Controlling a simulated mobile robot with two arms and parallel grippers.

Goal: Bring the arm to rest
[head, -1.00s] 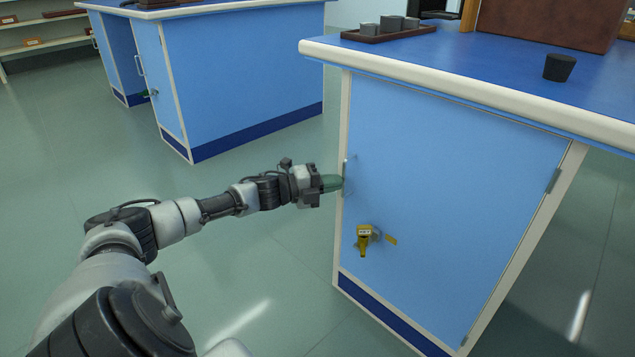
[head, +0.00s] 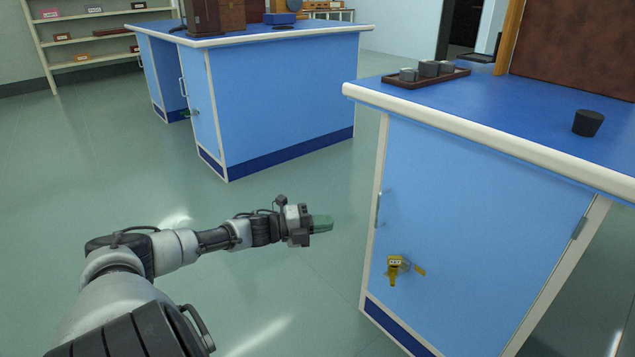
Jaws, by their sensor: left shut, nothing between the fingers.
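My left arm reaches in from the lower left of the head view. My right gripper is not in view.
The near bench (head: 480,112) juts out at the right, with a yellow key-like fitting (head: 394,268) on its door. A tray (head: 400,83) with grey blocks and a black stopper (head: 588,123) stand on top. Another blue bench (head: 290,105) is behind. Open floor (head: 90,180) lies left.

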